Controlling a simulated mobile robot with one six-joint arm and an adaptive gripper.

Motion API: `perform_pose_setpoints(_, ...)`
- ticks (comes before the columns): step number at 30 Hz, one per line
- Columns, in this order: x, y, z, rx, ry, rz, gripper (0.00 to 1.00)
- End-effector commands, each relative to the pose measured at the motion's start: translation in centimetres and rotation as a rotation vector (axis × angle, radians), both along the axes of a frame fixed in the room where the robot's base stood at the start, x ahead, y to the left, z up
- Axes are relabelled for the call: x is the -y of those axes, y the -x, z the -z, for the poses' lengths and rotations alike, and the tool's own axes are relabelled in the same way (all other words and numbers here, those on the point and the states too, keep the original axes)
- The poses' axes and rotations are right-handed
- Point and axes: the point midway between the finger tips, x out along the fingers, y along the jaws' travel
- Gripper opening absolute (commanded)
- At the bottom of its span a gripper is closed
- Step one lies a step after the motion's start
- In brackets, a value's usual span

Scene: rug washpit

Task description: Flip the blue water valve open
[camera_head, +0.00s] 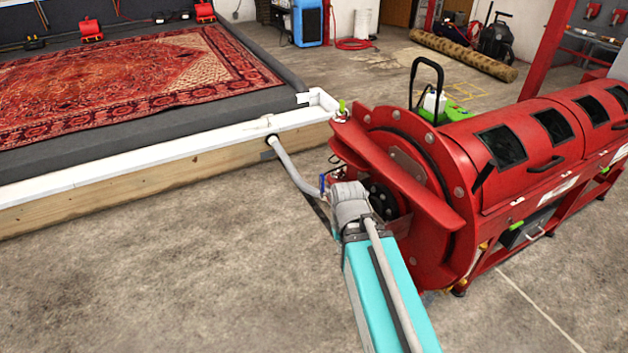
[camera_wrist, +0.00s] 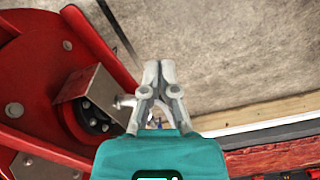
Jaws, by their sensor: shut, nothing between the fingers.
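A small blue valve handle (camera_head: 322,183) stands up beside the grey pipe, just left of my gripper (camera_head: 349,194) in the head view. In the wrist view, my gripper (camera_wrist: 159,72) is shut, with its fingertips together and nothing between them. A pale pipe piece (camera_wrist: 125,102) shows just left of the fingers. The gripper hides most of the valve in the wrist view, so I cannot tell whether they touch or the handle's exact angle.
The red drum machine (camera_head: 530,160) stands close on the right of my gripper. The grey hose (camera_head: 294,168) runs from the white-topped wooden pit edge (camera_head: 200,165) toward the valve. A patterned red rug (camera_head: 130,80) lies in the pit. The concrete floor (camera_head: 190,270) at front left is clear.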

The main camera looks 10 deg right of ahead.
Motion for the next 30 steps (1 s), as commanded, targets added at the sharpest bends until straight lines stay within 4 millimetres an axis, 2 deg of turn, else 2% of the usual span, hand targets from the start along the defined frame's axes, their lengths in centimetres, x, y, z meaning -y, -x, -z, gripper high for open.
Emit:
perform_pose_setpoints(5,0.1,-0.4,0.4,0.003,0.011,-0.003,0.00)
perform_pose_setpoints(9,0.4,-1.7,1.5,0.013,0.051,-0.012,0.00)
perform_pose_setpoints(11,1.3,-2.5,2.2,0.019,0.081,-0.014,0.00)
perform_pose_setpoints(17,2.4,-6.8,5.2,0.056,0.230,-0.048,0.00)
perform_pose_setpoints(24,3.3,-13.3,8.4,0.123,0.460,-0.111,0.00)
perform_pose_setpoints(30,3.2,-18.8,10.4,0.184,0.651,-0.171,0.00)
